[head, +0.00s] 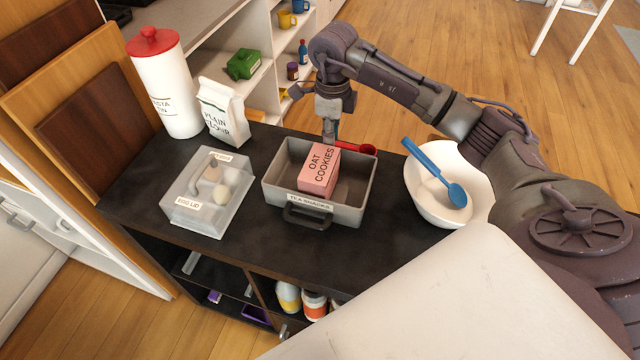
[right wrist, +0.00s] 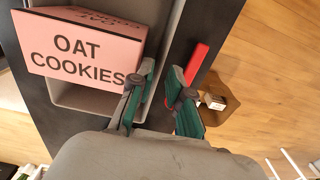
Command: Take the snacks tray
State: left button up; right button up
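The snacks tray (head: 275,183) is a grey open tray with a "TEA SNACKS" label and a dark front handle (head: 308,216). It sits on the black counter top. A pink "OAT COOKIES" box (head: 318,170) stands in it and also shows in the right wrist view (right wrist: 80,52). My right gripper (head: 331,130) points down at the tray's far wall. In the right wrist view its green-padded fingers (right wrist: 160,98) are apart, one on each side of the wall line; contact cannot be told. My left gripper is not in view.
A red utensil (head: 362,149) lies close behind the tray. A white bowl (head: 432,207) with a blue spoon (head: 440,175) is right of it. A clear egg box (head: 205,205), flour bag (head: 222,112) and white red-lidded canister (head: 165,90) are left. The front counter strip is clear.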

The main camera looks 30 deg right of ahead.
jog(key=shift+d+f+p, duration=0.1)
jog(key=shift+f+p, duration=0.35)
jog(key=shift+f, duration=2)
jog(key=shift+f, duration=0.25)
grip_shut()
jog(key=shift+r, duration=0.1)
